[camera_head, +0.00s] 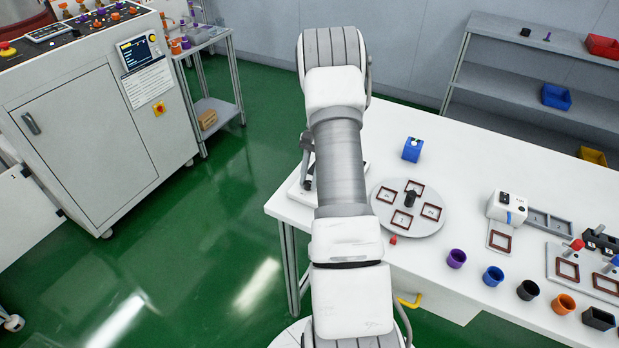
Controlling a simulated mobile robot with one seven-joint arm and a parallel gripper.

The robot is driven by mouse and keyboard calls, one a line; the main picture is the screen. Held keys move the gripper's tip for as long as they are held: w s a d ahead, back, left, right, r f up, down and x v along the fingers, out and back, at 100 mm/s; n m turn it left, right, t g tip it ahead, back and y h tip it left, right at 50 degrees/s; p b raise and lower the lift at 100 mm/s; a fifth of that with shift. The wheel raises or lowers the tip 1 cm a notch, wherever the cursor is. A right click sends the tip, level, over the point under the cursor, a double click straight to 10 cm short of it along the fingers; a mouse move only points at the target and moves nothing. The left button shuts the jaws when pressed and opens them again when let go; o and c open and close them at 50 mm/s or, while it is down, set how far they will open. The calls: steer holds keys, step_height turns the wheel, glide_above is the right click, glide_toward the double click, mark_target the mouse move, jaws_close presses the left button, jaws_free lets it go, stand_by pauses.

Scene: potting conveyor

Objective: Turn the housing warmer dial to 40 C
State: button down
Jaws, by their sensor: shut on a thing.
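A low white unit (300,194), apparently the housing warmer, sits at the left end of the white table, mostly hidden behind my arm. Its dial and scale cannot be made out, so the setting cannot be read. My gripper (308,172) shows only as a narrow grey and dark strip left of my forearm. It points down low over the white unit and is shut, seemingly on the dial. The fingertips are largely covered by my arm.
A grey round plate (420,226) with several brown frames lies right of my arm. A blue block (413,150) stands behind it. Several coloured cups, such as a purple one (456,258), line the front edge. A control cabinet (90,130) stands left across green floor.

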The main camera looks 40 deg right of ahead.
stand_by(0.3)
steer(key=c, duration=0.7)
jaws_free()
steer(key=shift+o, duration=0.2)
steer(key=v, duration=1.7)
steer(key=shift+r+p, duration=0.25)
steer(key=shift+p, duration=0.1)
